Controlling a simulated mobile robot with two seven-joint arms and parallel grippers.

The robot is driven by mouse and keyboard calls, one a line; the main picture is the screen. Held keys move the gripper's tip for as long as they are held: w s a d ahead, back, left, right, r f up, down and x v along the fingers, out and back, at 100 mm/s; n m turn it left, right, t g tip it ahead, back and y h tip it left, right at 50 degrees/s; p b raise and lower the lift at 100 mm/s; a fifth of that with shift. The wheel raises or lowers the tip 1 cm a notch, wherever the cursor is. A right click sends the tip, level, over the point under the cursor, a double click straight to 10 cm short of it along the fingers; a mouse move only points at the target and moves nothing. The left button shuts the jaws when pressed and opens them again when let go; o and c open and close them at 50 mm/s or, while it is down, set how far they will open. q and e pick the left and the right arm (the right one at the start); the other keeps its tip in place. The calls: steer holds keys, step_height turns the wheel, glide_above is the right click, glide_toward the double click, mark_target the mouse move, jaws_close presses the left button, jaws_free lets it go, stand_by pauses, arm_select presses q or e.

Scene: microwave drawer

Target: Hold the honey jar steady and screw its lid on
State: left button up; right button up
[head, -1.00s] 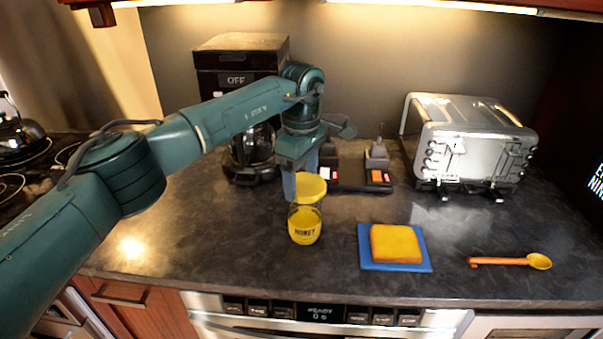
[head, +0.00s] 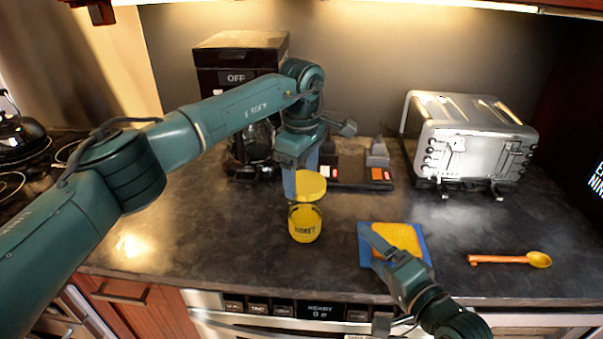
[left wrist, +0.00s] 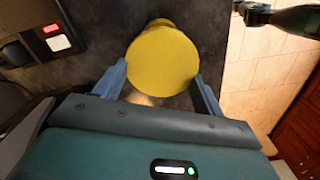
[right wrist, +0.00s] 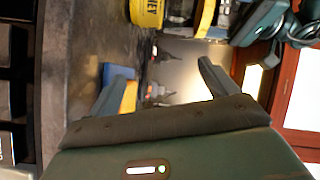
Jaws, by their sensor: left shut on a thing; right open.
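My left gripper (left wrist: 162,75) is shut on the round yellow lid (head: 311,186), with one finger on each side. The lid is over the jar's mouth, seemingly a little to the right; I cannot tell whether they touch. My right gripper (head: 380,243) is open and empty, above the sponge and right of the jar. The jar (right wrist: 148,12) shows at the top of the right wrist view.
A yellow sponge (head: 405,238) lies on a blue mat (head: 425,245) beneath my right gripper. An orange spoon (head: 510,260) lies further right. A silver toaster oven (head: 470,145) and a black coffee maker (head: 240,60) stand behind. The counter left of the jar is clear.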

mark_target(317, 228)
steer(key=w+m, duration=0.1)
steer(key=m, duration=0.1)
steer(key=w+m+g, duration=0.1)
steer(key=w+m, duration=0.1)
steer(key=m, duration=0.1)
steer(key=w+a+m+y, duration=0.1)
steer(key=m, duration=0.2)
steer(key=shift+w+r+g, duration=0.3)
steer(key=a+m+g, duration=0.1)
steer(key=m, duration=0.1)
steer(key=w+a+f+m+g+y, duration=0.1)
steer(key=m, duration=0.2)
steer(key=a+m+g, duration=0.1)
steer(key=m, duration=0.1)
steer(key=shift+w+a+f+m+y, duration=0.1)
steer(key=shift+w+f+m+y, duration=0.2)
steer(key=shift+y, duration=0.1)
steer(key=shift+s+a+f+m+g, duration=0.15)
steer(key=shift+a+f+m+g, duration=0.15)
steer(key=shift+a+m+g, duration=0.25)
steer(key=shift+y, duration=0.3)
steer(key=shift+x, duration=4.95)
steer(key=shift+c, duration=0.2)
steer(key=shift+f, duration=0.1)
steer(key=c, duration=0.7)
steer(key=shift+d, duration=0.1)
